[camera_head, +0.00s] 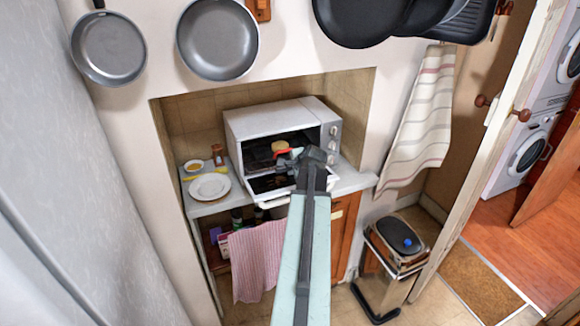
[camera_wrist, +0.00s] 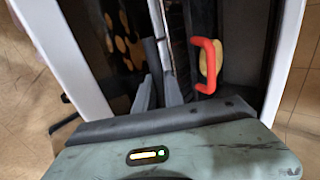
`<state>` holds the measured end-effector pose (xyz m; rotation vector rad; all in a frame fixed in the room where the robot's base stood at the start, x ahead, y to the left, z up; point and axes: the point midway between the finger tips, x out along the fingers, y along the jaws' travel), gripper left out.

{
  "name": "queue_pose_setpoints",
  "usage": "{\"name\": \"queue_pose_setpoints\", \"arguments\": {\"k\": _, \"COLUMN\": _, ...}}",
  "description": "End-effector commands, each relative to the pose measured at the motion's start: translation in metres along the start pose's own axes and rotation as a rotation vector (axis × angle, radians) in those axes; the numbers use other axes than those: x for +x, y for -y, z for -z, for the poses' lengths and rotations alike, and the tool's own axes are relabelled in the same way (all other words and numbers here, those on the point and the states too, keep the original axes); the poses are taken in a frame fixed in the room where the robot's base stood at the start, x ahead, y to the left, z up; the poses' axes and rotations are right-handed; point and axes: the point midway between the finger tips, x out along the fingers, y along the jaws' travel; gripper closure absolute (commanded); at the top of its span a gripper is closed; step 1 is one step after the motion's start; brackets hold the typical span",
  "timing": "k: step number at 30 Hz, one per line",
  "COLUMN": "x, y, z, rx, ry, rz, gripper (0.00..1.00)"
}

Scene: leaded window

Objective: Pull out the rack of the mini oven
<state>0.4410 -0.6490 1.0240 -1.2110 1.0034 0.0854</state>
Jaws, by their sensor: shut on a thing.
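The white mini oven (camera_head: 262,120) stands in the wall niche with its door (camera_head: 268,187) folded down. It also shows in the wrist view (camera_wrist: 85,55), its pale sides flanking a dark inside. My gripper (camera_head: 303,158) reaches in at the oven's front opening. In the wrist view its two fingers (camera_wrist: 158,92) are closed around a thin part of the rack (camera_wrist: 178,42); the exact grip point is partly hidden. A round tan food piece (camera_head: 279,146) sits inside on the rack, and a red handle-shaped piece (camera_wrist: 207,66) is beside it, right of the fingers.
Left of the oven, a white plate (camera_head: 209,187), a small bowl (camera_head: 194,166) and a small jar (camera_head: 218,154) stand on the counter (camera_head: 350,180). A pink striped towel (camera_head: 256,255) hangs below. A bin (camera_head: 398,243) stands at the right. Pans hang above the niche.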

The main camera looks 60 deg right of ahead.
Motion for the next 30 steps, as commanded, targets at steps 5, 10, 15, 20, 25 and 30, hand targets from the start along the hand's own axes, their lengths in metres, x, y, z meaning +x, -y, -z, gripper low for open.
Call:
{"name": "queue_pose_setpoints", "arguments": {"k": 5, "x": -0.008, "y": -0.011, "z": -0.001, "rx": -0.002, "ry": 0.002, "rz": -0.008, "gripper": 1.00}}
{"name": "queue_pose_setpoints", "arguments": {"k": 10, "x": -0.008, "y": -0.011, "z": -0.001, "rx": -0.003, "ry": 0.002, "rz": -0.008, "gripper": 1.00}}
{"name": "queue_pose_setpoints", "arguments": {"k": 15, "x": -0.009, "y": -0.012, "z": -0.001, "rx": -0.003, "ry": 0.002, "rz": -0.008, "gripper": 1.00}}
{"name": "queue_pose_setpoints", "arguments": {"k": 20, "x": -0.015, "y": -0.018, "z": -0.001, "rx": -0.003, "ry": 0.002, "rz": -0.008, "gripper": 1.00}}
{"name": "queue_pose_setpoints", "arguments": {"k": 25, "x": -0.024, "y": -0.026, "z": -0.001, "rx": -0.002, "ry": 0.001, "rz": -0.009, "gripper": 1.00}}
{"name": "queue_pose_setpoints", "arguments": {"k": 30, "x": -0.033, "y": -0.034, "z": -0.001, "rx": -0.003, "ry": 0.001, "rz": -0.009, "gripper": 1.00}}
